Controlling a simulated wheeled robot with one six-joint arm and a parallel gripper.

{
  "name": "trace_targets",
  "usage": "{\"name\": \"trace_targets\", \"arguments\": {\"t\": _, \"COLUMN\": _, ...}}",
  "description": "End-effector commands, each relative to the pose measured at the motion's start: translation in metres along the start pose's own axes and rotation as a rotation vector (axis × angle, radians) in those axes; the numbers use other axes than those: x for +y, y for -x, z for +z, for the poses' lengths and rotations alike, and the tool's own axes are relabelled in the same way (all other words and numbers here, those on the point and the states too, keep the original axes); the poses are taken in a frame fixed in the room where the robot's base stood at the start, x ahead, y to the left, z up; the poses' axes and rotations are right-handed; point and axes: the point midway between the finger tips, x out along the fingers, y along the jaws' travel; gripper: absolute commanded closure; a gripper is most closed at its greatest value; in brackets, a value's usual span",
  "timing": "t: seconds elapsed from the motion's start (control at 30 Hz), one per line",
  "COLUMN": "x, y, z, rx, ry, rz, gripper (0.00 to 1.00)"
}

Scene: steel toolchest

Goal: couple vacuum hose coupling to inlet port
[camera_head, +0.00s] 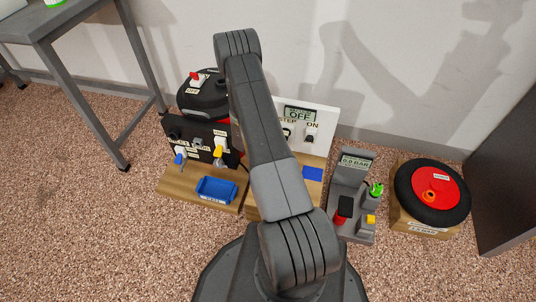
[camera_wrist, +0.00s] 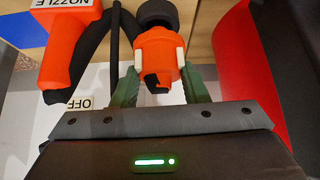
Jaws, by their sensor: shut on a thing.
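In the wrist view my gripper (camera_wrist: 160,59) is shut on an orange coupling (camera_wrist: 157,46), with one pale fingertip pad on each side. A black round piece (camera_wrist: 158,13) shows at the coupling's far end, and a dark patch shows on its near end. In the head view a black rounded machine (camera_head: 203,100) with a red switch, which may be the vacuum, stands behind the left panel. My arm covers its right part and hides my gripper and the coupling there. I cannot make out the inlet port for sure in either view.
An orange nozzle (camera_wrist: 66,40) and black hose lie left of the coupling in the wrist view; a red curved surface (camera_wrist: 244,80) is at right.

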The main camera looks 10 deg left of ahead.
Motion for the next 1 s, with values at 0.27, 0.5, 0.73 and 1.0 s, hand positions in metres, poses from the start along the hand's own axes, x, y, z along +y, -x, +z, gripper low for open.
{"name": "trace_targets", "arguments": {"t": 0.27, "x": 0.000, "y": -0.007, "z": 0.005, "rx": 0.000, "ry": 0.000, "rz": 0.000, "gripper": 1.00}}
{"name": "trace_targets", "arguments": {"t": 0.5, "x": 0.000, "y": -0.012, "z": 0.008, "rx": 0.000, "ry": 0.000, "rz": 0.000, "gripper": 1.00}}
{"name": "trace_targets", "arguments": {"t": 0.73, "x": 0.000, "y": -0.016, "z": 0.011, "rx": 0.000, "ry": 0.000, "rz": 0.000, "gripper": 1.00}}
{"name": "trace_targets", "arguments": {"t": 1.0, "x": 0.000, "y": -0.019, "z": 0.013, "rx": 0.001, "ry": 0.000, "rz": 0.000, "gripper": 0.48}}
